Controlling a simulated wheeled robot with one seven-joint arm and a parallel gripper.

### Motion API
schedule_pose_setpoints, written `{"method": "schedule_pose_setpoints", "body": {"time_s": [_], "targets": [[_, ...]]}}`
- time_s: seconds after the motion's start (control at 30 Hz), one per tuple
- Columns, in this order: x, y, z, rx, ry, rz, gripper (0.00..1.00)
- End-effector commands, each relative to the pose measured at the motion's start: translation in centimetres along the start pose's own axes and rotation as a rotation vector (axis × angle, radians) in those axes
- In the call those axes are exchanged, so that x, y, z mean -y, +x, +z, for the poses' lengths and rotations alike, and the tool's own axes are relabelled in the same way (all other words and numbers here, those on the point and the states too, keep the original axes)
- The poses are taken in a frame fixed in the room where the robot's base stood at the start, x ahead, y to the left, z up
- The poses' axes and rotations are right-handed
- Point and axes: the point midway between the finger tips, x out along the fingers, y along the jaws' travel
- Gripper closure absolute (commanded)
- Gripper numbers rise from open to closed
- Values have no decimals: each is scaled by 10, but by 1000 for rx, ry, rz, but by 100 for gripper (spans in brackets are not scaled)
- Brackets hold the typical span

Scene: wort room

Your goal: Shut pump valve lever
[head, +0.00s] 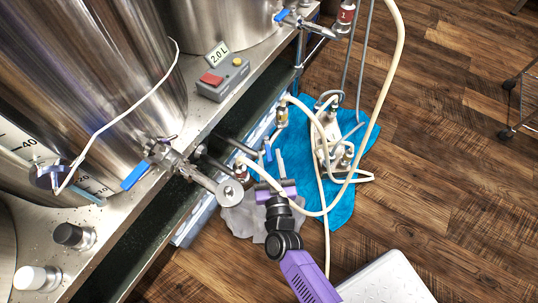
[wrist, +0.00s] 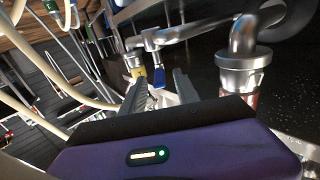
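A small blue valve lever (head: 268,150) is on the pipework below the bench edge, beside the pump. In the wrist view a blue lever (wrist: 152,40) hangs from a metal valve, just beyond my fingertips. My gripper (head: 271,168) has a purple body and reaches up toward that pipework from below. In the wrist view my gripper (wrist: 159,82) has its two dark fingers apart, with a gap between them. The lever lies roughly in line with that gap. I cannot tell whether a finger touches it. The pump (head: 335,140) stands on a blue cloth.
Steel kettles (head: 90,80) stand on the bench, one with a blue-levered valve (head: 135,176). A grey switch box (head: 223,80) sits near the bench edge. Cream hoses (head: 396,75) loop near my arm. A grey cloth (head: 242,218) lies below my gripper.

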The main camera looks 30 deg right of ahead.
Motion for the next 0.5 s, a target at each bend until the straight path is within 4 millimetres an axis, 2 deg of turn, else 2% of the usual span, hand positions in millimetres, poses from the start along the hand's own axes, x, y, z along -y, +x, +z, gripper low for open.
{"method": "schedule_pose_setpoints", "body": {"time_s": [0.13,0.43,0.47,0.5], "targets": [[0,12,1,0,1,0,63],[0,15,0,1,0,-1,63],[0,15,0,1,0,-1,65],[0,15,0,1,1,-1,73]]}}
